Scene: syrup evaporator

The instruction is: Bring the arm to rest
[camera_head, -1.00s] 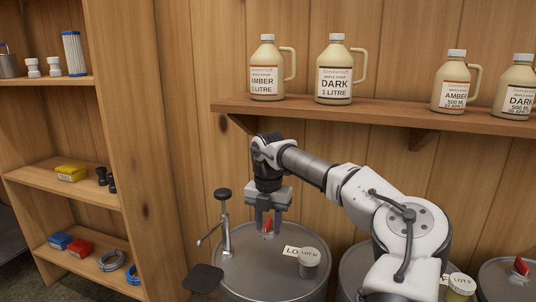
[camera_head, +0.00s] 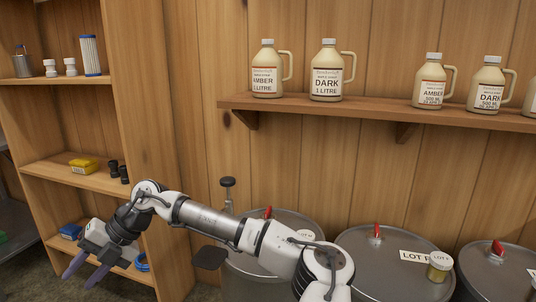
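My arm (camera_head: 200,218) stretches leftward across the lower middle of the head view. My gripper (camera_head: 86,268) hangs at the lower left, in front of the lowest shelf of the wooden shelf unit. Its two fingers point down and left and stand apart, with nothing seen between them. Part of the lowest shelf and what lies on it is hidden behind the gripper and wrist.
Several steel drums (camera_head: 375,265) stand below the wall shelf (camera_head: 380,111), which holds syrup jugs (camera_head: 327,72). A small jar (camera_head: 439,266) stands on one drum.

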